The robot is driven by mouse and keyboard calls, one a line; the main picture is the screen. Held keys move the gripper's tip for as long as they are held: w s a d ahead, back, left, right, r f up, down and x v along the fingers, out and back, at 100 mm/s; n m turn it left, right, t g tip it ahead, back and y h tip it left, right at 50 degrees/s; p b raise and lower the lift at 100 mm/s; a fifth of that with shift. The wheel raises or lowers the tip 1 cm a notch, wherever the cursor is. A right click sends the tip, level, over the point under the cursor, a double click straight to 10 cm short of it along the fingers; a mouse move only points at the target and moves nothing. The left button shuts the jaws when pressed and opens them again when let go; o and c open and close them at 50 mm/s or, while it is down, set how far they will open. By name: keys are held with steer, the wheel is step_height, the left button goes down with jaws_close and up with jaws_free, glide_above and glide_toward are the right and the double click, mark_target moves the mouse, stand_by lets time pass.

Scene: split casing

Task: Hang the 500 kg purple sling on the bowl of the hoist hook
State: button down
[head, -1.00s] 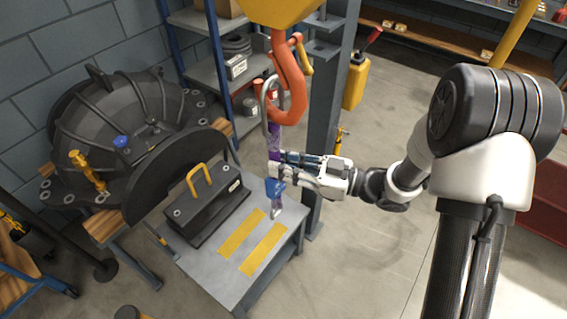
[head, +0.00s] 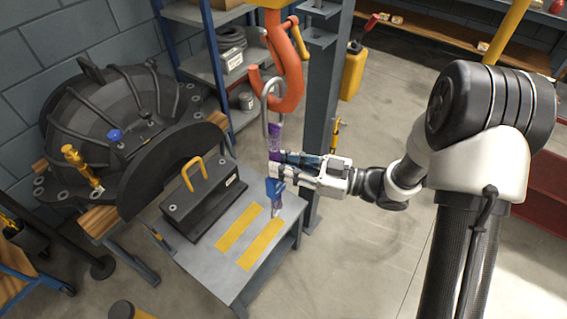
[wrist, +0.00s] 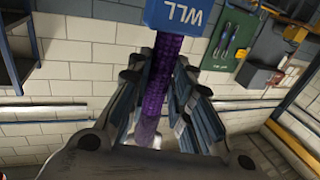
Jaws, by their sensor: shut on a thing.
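The purple sling (head: 274,141) hangs upright in my gripper (head: 277,173), which is shut on it below the hook. A steel link (head: 266,122) tops the sling, and a blue tag (head: 273,190) sits just below my fingers. In the wrist view the purple webbing (wrist: 158,85) runs between the fingers, and the blue tag (wrist: 185,16) reads "WLL" upside down. The orange hoist hook (head: 291,66) hangs above. The link's upper end overlaps the hook's bowl in the picture; I cannot tell whether it is around the bowl or only in front of it.
A grey bench (head: 260,268) with yellow strips stands below the sling and carries a black block with a yellow handle (head: 194,174). A large dark casing (head: 107,110) is at the left. A grey post (head: 322,110) stands close behind my gripper. Open floor lies right.

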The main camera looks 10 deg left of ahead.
step_height(320, 180, down, 2)
steer(key=shift+d+f+b, duration=0.15)
steer(key=shift+f+b, duration=0.1)
steer(key=shift+b, duration=0.65)
steer(key=c, duration=1.3)
jaws_free()
steer(key=shift+c, duration=0.2)
steer(key=shift+s, duration=0.1)
steer(key=d, duration=1.2)
steer(key=shift+s, duration=0.45)
steer(key=shift+w, duration=0.1)
